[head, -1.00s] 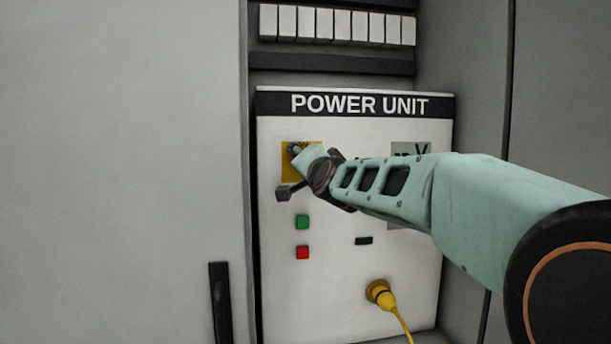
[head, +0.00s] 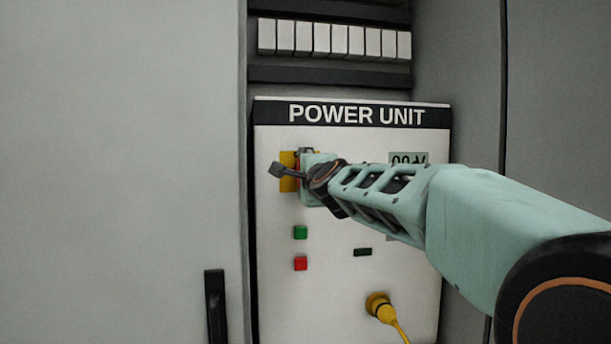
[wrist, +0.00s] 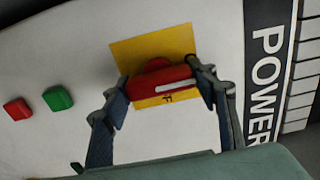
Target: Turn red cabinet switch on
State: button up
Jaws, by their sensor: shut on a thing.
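The red switch (wrist: 160,82) sits on a yellow plate (wrist: 152,47) on the front of the power unit panel (head: 340,285). In the wrist view, my gripper (wrist: 163,88) is shut on the red switch handle, one finger at each end. A white mark shows on the handle, and a letter F shows on the plate beside it. In the head view, my gripper (head: 303,170) is at the yellow plate (head: 287,184) and hides most of the switch.
A green button (head: 300,232) and a red button (head: 300,264) are below the switch. A yellow plug with cable (head: 378,306) is at lower right. A partly hidden display (head: 410,158) is right of the switch. A grey door (head: 120,170) with a black handle (head: 215,305) is at left.

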jog(key=shift+r, duration=0.15)
dwell(0.3)
jog(key=o, duration=1.2)
